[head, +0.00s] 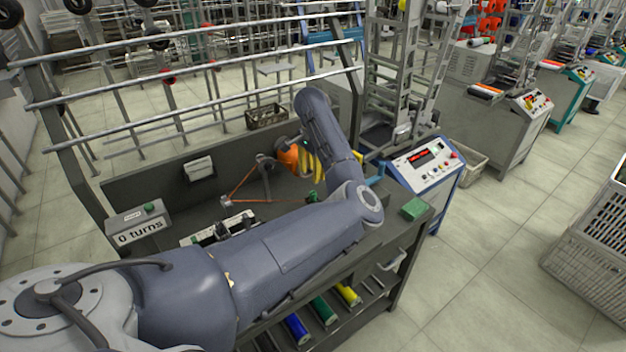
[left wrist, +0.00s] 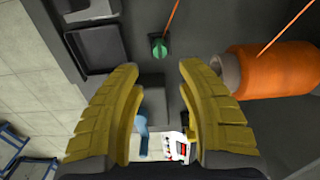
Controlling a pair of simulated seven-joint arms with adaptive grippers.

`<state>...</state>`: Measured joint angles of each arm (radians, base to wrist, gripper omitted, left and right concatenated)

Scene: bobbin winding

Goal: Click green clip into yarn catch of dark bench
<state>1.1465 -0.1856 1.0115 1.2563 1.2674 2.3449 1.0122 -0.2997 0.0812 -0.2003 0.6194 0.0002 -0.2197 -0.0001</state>
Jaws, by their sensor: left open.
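The green clip (left wrist: 158,48) shows in the left wrist view near the top middle, on the dark bench (left wrist: 205,25), with orange yarn running up from it. In the head view a small green piece (head: 312,196) at the yarn's end looks like the same clip. My left gripper (left wrist: 146,76) is open and empty, its yellow fingers pointing toward the clip, which lies beyond and between the tips. In the head view the left gripper (head: 314,168) hangs above the bench, partly hidden by my arm. I cannot make out the yarn catch. My right gripper is not in view.
A dark tray (left wrist: 92,43) lies to the left. The head view shows a turns counter box (head: 140,228), a green block (head: 415,208) at the bench corner and a control panel (head: 424,160) behind.

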